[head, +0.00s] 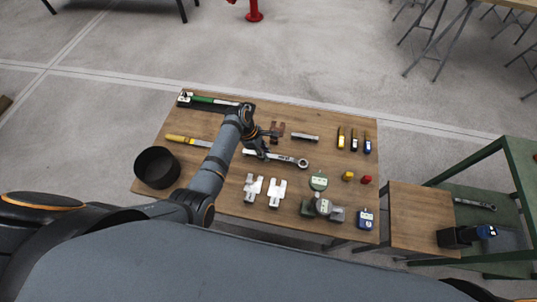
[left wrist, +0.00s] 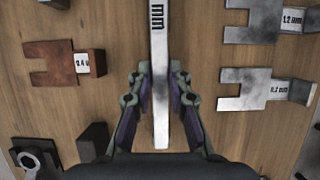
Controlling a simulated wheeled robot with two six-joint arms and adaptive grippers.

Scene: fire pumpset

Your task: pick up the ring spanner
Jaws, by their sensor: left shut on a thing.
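The ring spanner (head: 286,158) is a long silver bar with a ring end at its right, over the middle of the wooden table. My left gripper (head: 259,151) comes down on its left part and is shut on it. In the left wrist view the spanner (left wrist: 158,40) runs straight up between the two fingers (left wrist: 160,85), with "mm" lettering on its flat. Its ring end is outside that view. Whether the spanner touches the table or is slightly raised, I cannot tell. My right gripper is not in view.
The table (head: 230,208) also holds a black round bin (head: 157,167), a brown gauge (head: 277,130), two silver gauges (head: 265,190) and a green-handled tool (head: 213,100). A green-framed bench (head: 512,205) stands farther right.

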